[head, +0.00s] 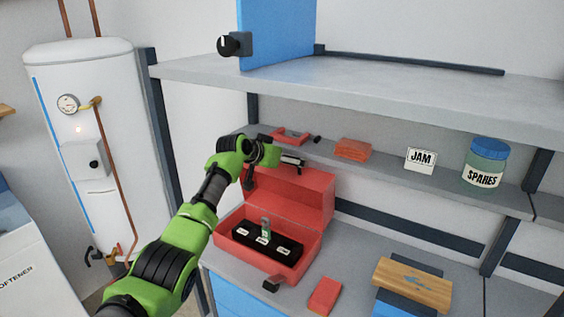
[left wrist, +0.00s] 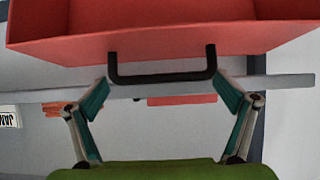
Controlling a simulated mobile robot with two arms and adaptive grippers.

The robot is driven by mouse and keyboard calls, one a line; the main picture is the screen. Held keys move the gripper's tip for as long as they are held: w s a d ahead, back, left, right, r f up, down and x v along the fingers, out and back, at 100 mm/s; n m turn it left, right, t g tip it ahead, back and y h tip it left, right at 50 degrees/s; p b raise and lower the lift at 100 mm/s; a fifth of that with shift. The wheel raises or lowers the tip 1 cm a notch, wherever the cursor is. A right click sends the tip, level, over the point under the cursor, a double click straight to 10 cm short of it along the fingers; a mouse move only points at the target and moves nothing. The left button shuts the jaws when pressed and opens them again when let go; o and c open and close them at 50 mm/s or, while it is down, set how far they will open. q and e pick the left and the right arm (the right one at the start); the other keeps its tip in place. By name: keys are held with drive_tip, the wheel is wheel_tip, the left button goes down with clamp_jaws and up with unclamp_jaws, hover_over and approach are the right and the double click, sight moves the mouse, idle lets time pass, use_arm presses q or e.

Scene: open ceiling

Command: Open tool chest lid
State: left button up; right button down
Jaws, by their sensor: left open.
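The red tool chest (head: 230,240) stands on the workbench, its lid (head: 305,200) raised at the back, roughly upright. Its open base shows a black tray (head: 245,240) with white labels and a grey-green upright piece. My left gripper (head: 285,165) is at the lid's upper edge. In the left wrist view, the lid (left wrist: 160,45) fills the top, with its black handle (left wrist: 162,77) at the edge. My left gripper (left wrist: 162,95) is open, one finger near each end of the handle; whether they touch it I cannot tell. My right gripper is not in view.
A shelf behind holds a red block (head: 353,149), a JAM card (head: 421,160) and a SPARES jar (head: 485,165). A red box (head: 325,296) and a wooden-topped block (head: 412,282) sit right of the chest. A thick upper shelf (head: 400,90) overhangs.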

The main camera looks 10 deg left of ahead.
use_arm(q)
drive_tip(key=shift+w+f, duration=0.1)
drive_tip(key=shift+f, duration=0.3)
drive_tip(key=shift+s+a+r, duration=0.25)
drive_tip(key=shift+s, duration=0.25)
drive_tip(key=v, duration=1)
drive_tip(key=shift+s+r, duration=0.3)
drive_tip(key=shift+r, duration=0.05)
